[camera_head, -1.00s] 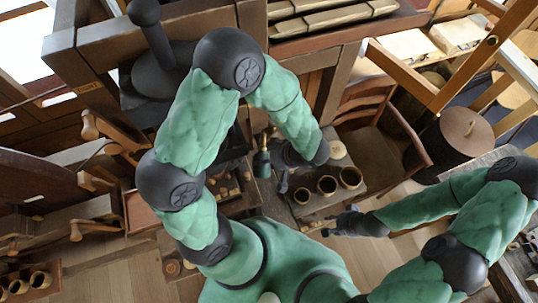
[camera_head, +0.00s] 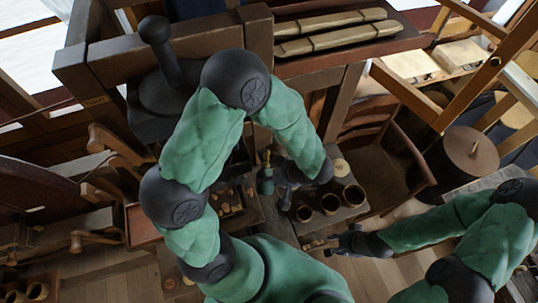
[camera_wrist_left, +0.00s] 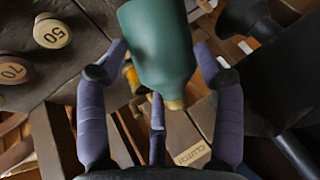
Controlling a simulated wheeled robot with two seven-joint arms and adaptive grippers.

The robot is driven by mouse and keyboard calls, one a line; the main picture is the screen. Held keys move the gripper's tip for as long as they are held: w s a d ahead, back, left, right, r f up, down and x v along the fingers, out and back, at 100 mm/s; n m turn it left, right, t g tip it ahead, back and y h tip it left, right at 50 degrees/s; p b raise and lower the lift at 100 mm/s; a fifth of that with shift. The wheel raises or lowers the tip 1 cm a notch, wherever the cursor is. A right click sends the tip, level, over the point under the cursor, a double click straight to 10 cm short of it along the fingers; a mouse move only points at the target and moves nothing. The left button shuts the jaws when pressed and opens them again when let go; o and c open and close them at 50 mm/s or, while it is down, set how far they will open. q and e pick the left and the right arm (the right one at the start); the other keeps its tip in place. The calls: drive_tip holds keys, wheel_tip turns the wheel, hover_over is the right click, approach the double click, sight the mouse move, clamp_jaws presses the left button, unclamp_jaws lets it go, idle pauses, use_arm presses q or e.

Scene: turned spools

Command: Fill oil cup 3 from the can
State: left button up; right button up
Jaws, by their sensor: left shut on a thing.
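A green oil can (camera_head: 265,182) with a brass top is held by my left gripper (camera_head: 277,176), left of a row of cups. In the left wrist view the can (camera_wrist_left: 160,45) sits between the purple fingers (camera_wrist_left: 160,85), with its brass end (camera_wrist_left: 174,104) toward the bottom of the picture. Three round brown cups stand in a row: a left cup (camera_head: 304,213), a middle cup (camera_head: 329,204) and a right cup (camera_head: 354,195). I cannot read which is cup 3, nor their contents. My right gripper (camera_head: 338,243) is below the row, apart from it; its finger opening is unclear.
A pale round disc (camera_head: 341,167) lies behind the cups. A tray of small round pieces (camera_head: 228,205) is left of the can. The wrist view shows discs marked 50 (camera_wrist_left: 52,31) and 70 (camera_wrist_left: 13,70) and a "CLUTCH" label (camera_wrist_left: 193,153). A chair (camera_head: 375,140) stands right.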

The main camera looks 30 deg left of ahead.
use_arm(q)
drive_tip(key=t, duration=0.1)
drive_tip(key=s+r+n+t+y+b, duration=0.1)
drive_tip(key=t, duration=0.1)
drive_tip(key=shift+s+d+r+y+b, duration=0.15)
drive_tip(key=shift+d+r+y+b, duration=0.05)
drive_tip(key=shift+d+y+b, duration=0.1)
drive_tip(key=t+y+b, duration=0.1)
drive_tip(key=s+r+n+t+b, duration=0.1)
drive_tip(key=t, duration=0.1)
drive_tip(key=shift+s+d+r+n+y, duration=0.1)
drive_tip(key=shift+d+r+n+y, duration=0.2)
drive_tip(key=shift+y, duration=0.1)
drive_tip(key=shift+s+r+t+y, duration=0.1)
drive_tip(key=shift+r+t+y, duration=0.2)
